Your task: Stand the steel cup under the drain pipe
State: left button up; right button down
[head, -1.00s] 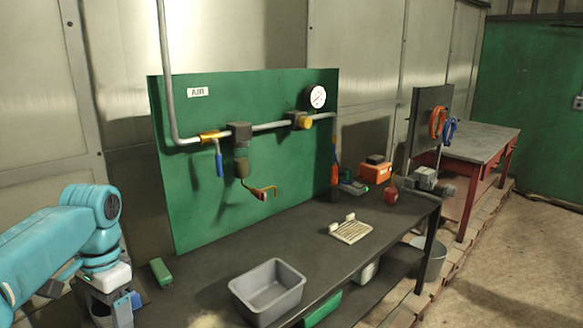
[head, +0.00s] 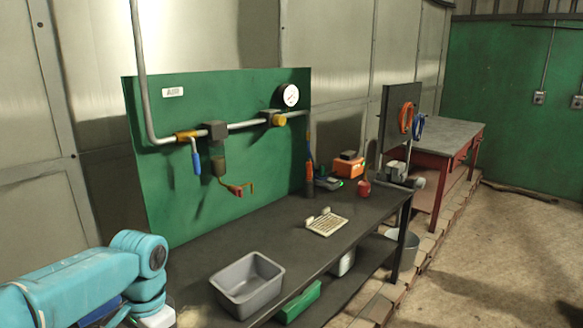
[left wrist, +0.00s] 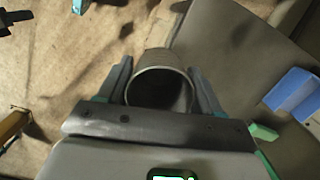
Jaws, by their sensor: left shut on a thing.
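The steel cup (left wrist: 158,88) is in the left wrist view, a grey round vessel with its open mouth towards the camera. My left gripper (left wrist: 161,72) is shut on it, one finger on each side. In the head view my left arm comes in at the lower left; its gripper and the cup are outside the frame. The drain pipe (head: 249,187) is a short brass hook beside a red valve (head: 235,190), below the filter on the green board (head: 150,115). My right gripper is in neither view.
A grey basin (head: 247,286) stands near the front edge of the dark bench (head: 285,240). A pale slotted tray (head: 327,223) lies to its right. An orange box (head: 349,167) and a red can (head: 364,188) stand further right. The bench below the pipe looks clear.

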pick_arm(q)
jog(key=d+f+n, duration=0.5)
jog(key=d+f, duration=0.3)
jog(key=f, duration=0.3)
jog(key=shift+w+d+h, duration=0.15)
jog(key=shift+d+h, duration=0.15)
